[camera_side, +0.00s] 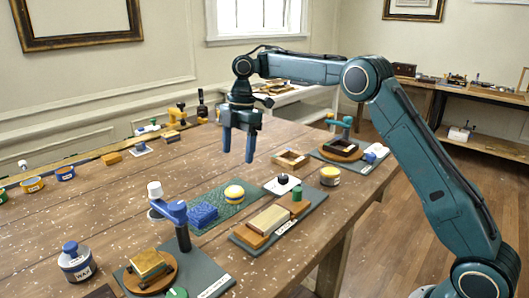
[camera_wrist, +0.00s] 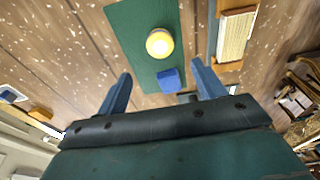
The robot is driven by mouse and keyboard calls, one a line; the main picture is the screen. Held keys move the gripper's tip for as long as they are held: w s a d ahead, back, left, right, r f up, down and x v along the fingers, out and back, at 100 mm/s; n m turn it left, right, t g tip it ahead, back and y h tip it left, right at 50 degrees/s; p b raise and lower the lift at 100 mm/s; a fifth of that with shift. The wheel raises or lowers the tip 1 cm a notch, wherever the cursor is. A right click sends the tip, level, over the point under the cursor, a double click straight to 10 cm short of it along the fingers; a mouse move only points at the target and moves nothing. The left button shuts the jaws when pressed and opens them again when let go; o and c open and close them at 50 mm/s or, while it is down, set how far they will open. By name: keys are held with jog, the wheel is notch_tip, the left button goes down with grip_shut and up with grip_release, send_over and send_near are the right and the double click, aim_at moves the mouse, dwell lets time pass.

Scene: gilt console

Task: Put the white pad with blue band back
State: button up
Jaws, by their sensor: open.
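My gripper (camera_side: 238,150) is open and empty, hanging above the table with its blue fingers pointing down. In the wrist view its fingertips (camera_wrist: 161,70) stand apart, with a green mat (camera_wrist: 130,27) beyond them. On the mat are a blue block (camera_side: 202,215) and a round yellow-and-white piece (camera_side: 234,194); the wrist view also shows the block (camera_wrist: 168,79) and the round piece (camera_wrist: 159,43). A small white-and-blue piece (camera_side: 142,148) lies at the table's far left. I cannot tell for certain which piece is the white pad with blue band.
A blue-armed press (camera_side: 182,238) stands at the front, beside a labelled blue-and-white jar (camera_side: 77,263). A tray with tan blocks (camera_side: 268,220) lies right of the mat. Bare wood lies left of the mat.

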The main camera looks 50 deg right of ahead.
jog(key=shift+r, duration=0.1)
jog(key=s+a+r+m+t, duration=0.1)
jog(key=s+a+r+m, duration=0.1)
jog(key=s+r+m, duration=0.45)
jog(key=s+a+r+m+t, duration=0.15)
jog(key=s+r, duration=0.25)
jog(key=s, duration=0.6)
jog(key=s+d+f+m+t, duration=0.1)
jog(key=s+m, duration=0.4)
jog(key=s, duration=0.5)
jog(key=s+d+f+m+t+h, duration=0.1)
jog(key=s+f+m, duration=0.4)
jog(key=s, duration=0.6)
jog(key=shift+s+d+f+t+h, duration=0.35)
jog(key=shift+d+t, duration=0.2)
jog(key=shift+d, duration=0.65)
